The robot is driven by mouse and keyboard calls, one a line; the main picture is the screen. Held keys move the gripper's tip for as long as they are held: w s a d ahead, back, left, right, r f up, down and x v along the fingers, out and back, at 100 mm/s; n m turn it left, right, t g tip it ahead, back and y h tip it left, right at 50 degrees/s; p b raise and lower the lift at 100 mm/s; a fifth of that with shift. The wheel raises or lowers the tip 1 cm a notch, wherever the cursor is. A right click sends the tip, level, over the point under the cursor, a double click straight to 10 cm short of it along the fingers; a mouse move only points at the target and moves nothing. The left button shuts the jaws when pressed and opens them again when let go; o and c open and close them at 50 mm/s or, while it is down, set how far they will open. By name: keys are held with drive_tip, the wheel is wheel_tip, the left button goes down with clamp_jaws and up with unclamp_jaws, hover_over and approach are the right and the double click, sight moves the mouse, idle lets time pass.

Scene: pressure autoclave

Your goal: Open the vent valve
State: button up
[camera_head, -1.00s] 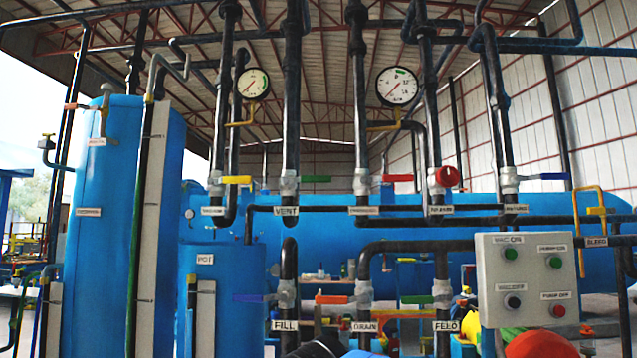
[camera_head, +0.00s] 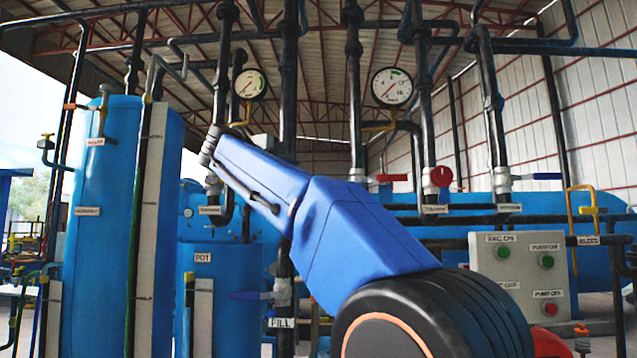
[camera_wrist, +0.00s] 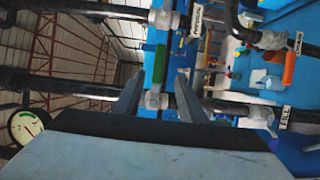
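The vent valve's green lever handle (camera_wrist: 158,63) shows in the wrist view, pointing up in the picture from a grey valve body (camera_wrist: 155,100) on a dark pipe. My gripper (camera_wrist: 161,76) is open, with one finger on each side of the green handle in the picture. I see a gap on both sides, and no clear contact. How far the fingertips are from the handle in depth is hard to tell. In the head view, my blue arm covers the vent valve and its label, and my gripper is hidden.
A red-handled valve (camera_head: 393,178) and a round red knob (camera_head: 441,177) stand to the right. An orange lever (camera_wrist: 289,67) sits to the right in the wrist view. A control box (camera_head: 520,265) stands at lower right. Gauges (camera_head: 392,87) hang above; dark pipes crowd the area.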

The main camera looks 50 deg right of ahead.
drive_tip(key=x, duration=1.7)
drive_tip(key=shift+d, duration=0.2)
clamp_jaws()
